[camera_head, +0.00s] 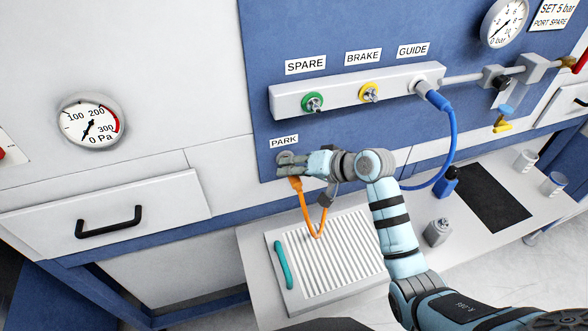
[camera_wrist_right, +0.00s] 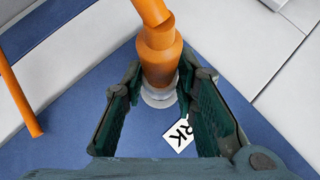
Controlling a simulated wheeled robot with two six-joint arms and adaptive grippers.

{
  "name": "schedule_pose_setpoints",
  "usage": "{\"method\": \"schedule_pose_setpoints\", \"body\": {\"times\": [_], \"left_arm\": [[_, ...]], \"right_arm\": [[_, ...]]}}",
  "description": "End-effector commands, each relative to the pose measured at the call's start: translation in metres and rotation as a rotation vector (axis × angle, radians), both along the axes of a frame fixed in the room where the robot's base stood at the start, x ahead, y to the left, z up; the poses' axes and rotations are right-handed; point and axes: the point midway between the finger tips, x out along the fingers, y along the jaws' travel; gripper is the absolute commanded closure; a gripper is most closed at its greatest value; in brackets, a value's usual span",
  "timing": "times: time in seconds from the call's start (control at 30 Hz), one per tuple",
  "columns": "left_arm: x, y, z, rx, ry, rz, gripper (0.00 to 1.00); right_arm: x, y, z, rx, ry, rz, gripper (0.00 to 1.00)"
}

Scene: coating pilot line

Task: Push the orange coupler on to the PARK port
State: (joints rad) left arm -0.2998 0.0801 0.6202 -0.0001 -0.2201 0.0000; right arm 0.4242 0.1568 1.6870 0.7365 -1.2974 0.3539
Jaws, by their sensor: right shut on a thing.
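My right gripper (camera_head: 291,164) is at the blue panel just below the PARK label (camera_head: 284,141). It is shut on the orange coupler (camera_head: 296,183), whose orange hose hangs down and loops back up. In the right wrist view the coupler (camera_wrist_right: 160,62) sits between the two dark finger pads of the gripper (camera_wrist_right: 161,78). Its end is against or very near the pale round PARK port (camera_wrist_right: 159,97); whether it is fully seated cannot be told. In the head view the gripper mostly hides the port. My left gripper is not in view.
Above is a grey manifold (camera_head: 345,96) with a green SPARE port (camera_head: 313,102), a yellow BRAKE port (camera_head: 370,91) and a blue hose (camera_head: 449,136) at GUIDE. Below, a bench holds a ribbed tray (camera_head: 285,297) with a teal handle. A small grey block (camera_head: 438,232) stands right of my arm.

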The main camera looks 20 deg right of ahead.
Motion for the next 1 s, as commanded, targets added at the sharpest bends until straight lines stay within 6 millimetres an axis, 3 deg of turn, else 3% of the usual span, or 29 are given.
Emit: {"method": "schedule_pose_setpoints", "body": {"times": [0.03, 0.07, 0.2, 0.57, 1.0], "left_arm": [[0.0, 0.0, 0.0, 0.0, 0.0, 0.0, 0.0], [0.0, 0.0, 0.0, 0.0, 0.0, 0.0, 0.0], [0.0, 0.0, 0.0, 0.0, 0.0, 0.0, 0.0], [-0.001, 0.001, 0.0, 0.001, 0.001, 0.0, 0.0], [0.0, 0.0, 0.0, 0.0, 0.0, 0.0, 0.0]], "right_arm": [[0.001, 0.0, 0.002, 0.0, -0.006, -0.001, 1.0], [0.001, 0.0, 0.002, 0.001, -0.006, -0.001, 0.71], [0.001, 0.0, 0.002, 0.0, -0.006, -0.001, 0.5], [-0.003, -0.004, 0.005, -0.001, -0.005, -0.002, 0.5], [-0.069, -0.06, 0.061, -0.005, -0.005, -0.002, 0.5]]}}
